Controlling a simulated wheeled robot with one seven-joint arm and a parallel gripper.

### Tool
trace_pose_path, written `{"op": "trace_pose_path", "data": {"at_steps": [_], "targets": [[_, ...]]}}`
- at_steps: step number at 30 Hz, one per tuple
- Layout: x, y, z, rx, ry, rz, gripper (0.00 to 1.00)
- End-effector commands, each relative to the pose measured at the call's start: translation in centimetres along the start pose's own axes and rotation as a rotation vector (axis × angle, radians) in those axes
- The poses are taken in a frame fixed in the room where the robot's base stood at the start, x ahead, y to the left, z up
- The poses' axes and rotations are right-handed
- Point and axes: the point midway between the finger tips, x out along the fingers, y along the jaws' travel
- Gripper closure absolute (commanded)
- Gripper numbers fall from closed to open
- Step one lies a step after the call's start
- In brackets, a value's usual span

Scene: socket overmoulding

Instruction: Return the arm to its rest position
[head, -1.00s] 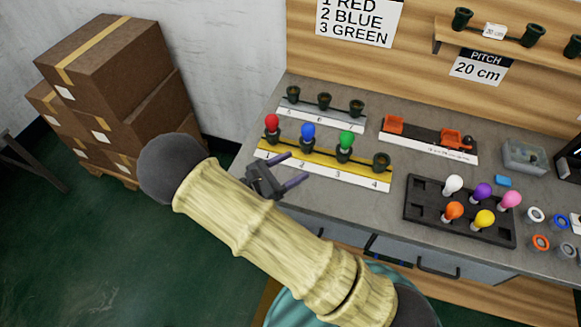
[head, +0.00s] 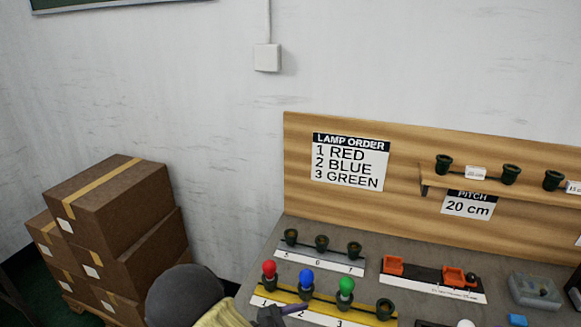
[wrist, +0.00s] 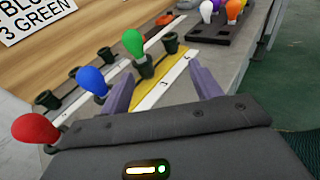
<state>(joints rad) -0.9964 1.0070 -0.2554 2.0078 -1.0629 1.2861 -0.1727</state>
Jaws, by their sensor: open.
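My gripper (wrist: 163,95) is open, its two purple fingers apart with nothing between them in the wrist view. In the head view only a part of my gripper (head: 272,314) shows at the bottom edge, in front of the yellow strip (head: 318,307). A red lamp (head: 269,272), a blue lamp (head: 306,281) and a green lamp (head: 345,288) stand upright in sockets 1 to 3 of that strip. Socket 4 (head: 386,308) is empty. The wrist view also shows the red lamp (wrist: 35,129), blue lamp (wrist: 92,81) and green lamp (wrist: 133,44) beyond the gripper.
Empty sockets (head: 321,243) stand on a strip behind. Stacked cartons (head: 118,220) stand at left. A shelf (head: 500,188) with sockets juts from the wooden back panel.

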Motion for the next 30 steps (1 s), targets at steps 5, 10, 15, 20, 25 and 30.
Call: {"op": "trace_pose_path", "data": {"at_steps": [5,10,15,20,25,30], "targets": [[3.2,-4.3,3.2,0.174,0.244,-0.288,0.36],[4.3,-7.9,5.3,0.392,0.463,-0.544,0.36],[4.1,-10.3,7.8,0.654,0.651,-0.768,0.36],[3.7,-11.5,10.6,0.939,0.795,-0.948,0.36],[3.6,-12.1,14.2,1.281,0.908,-1.099,0.36],[4.1,-12.3,17.7,1.606,0.969,-1.189,0.36]]}}
